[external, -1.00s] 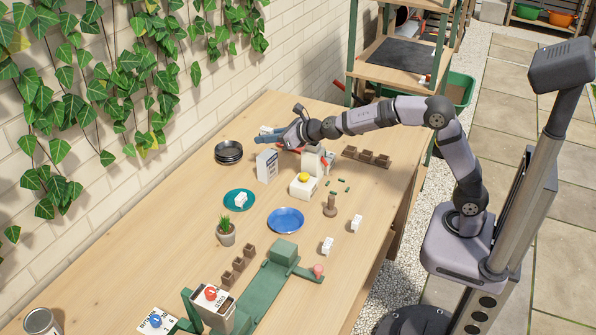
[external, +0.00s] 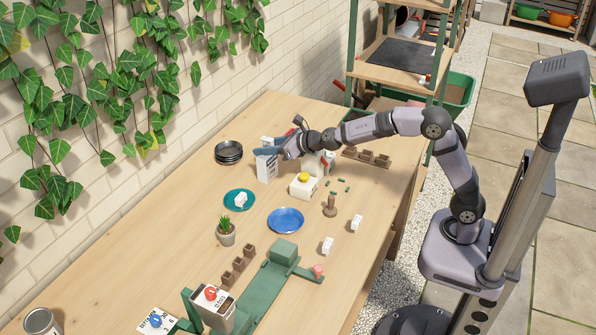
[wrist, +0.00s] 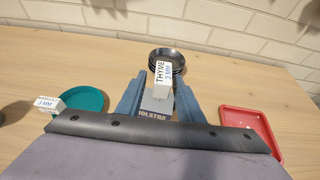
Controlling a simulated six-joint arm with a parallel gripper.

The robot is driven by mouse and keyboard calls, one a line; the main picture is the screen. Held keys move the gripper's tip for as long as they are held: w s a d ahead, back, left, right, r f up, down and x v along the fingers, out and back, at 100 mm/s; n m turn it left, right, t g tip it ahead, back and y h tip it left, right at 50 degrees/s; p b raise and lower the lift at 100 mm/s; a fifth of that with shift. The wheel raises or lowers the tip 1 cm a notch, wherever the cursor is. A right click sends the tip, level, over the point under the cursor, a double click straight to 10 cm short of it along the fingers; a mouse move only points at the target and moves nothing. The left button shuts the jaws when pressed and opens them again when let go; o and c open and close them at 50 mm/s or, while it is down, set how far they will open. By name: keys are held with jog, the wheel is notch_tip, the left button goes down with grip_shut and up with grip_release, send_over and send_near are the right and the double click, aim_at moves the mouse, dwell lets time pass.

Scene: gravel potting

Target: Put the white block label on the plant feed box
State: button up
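The white block label (wrist: 162,75) reads "THYME 3 MM" in the wrist view and stands upright between my fingertips. In the external view, the label (external: 267,141) appears at the top of the white plant feed box (external: 266,169). The box top (wrist: 157,104) also shows below the label in the wrist view. My gripper (external: 268,154) is at the box's top edge. Its blue fingers (wrist: 161,88) stand either side of the label with what look like narrow gaps, so it appears open. The fingers partly hide where label and box meet.
Black bowls (external: 229,152) stand behind the box. A red tray (wrist: 247,122) is to the right in the wrist view.

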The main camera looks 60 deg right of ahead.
jog(key=shift+r, duration=0.15)
jog(key=v, duration=1.2)
jog(key=shift+p, duration=0.4)
jog(key=s+a+m+g+p, duration=0.2)
jog(key=s+a+m+p, duration=0.1)
jog(key=s+m+p, duration=0.5)
jog(key=s+d+f+m+g+h+p, duration=0.3)
jog(key=s+d+m+g+p, duration=0.25)
jog(key=s+d+m, duration=0.8)
jog(key=s+a+m+g+y+p, duration=0.1)
jog(key=s+a+m+g+p, duration=0.1)
jog(key=s+m, duration=0.4)
jog(key=s+a+m+g+y+p, duration=0.2)
jog(key=s+a+m+g+p, duration=0.1)
jog(key=m, duration=0.5)
jog(key=s+f+p, duration=0.1)
jog(key=s, duration=0.1)
jog(key=shift+s+a+g, duration=0.25)
jog(key=shift+s+g, duration=0.1)
jog(key=shift+s, duration=0.05)
